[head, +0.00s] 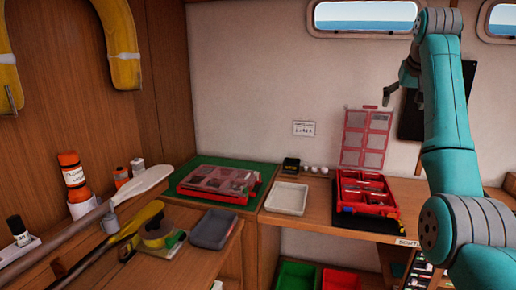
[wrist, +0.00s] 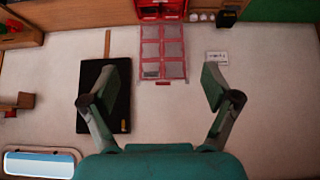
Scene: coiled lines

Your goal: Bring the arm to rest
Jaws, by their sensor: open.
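My gripper (head: 398,88) is held high in front of the back wall in the head view, well above the workbench, with my teal arm rising on the right side. In the wrist view my gripper (wrist: 160,88) has its two fingers wide apart with nothing between them. That view is upside down, with the window at the bottom left and the bench at the top. Behind the fingers are the pale wall, a black panel (wrist: 112,100) and the red lid with clear panes (wrist: 164,50). Nothing is seen touching the fingers.
An open red case (head: 366,192) stands on the bench below my arm. A white tray (head: 287,198) and a closed red case (head: 218,182) on a green mat are to its left. A grey tray (head: 214,228) sits at the front. The air around my gripper looks clear.

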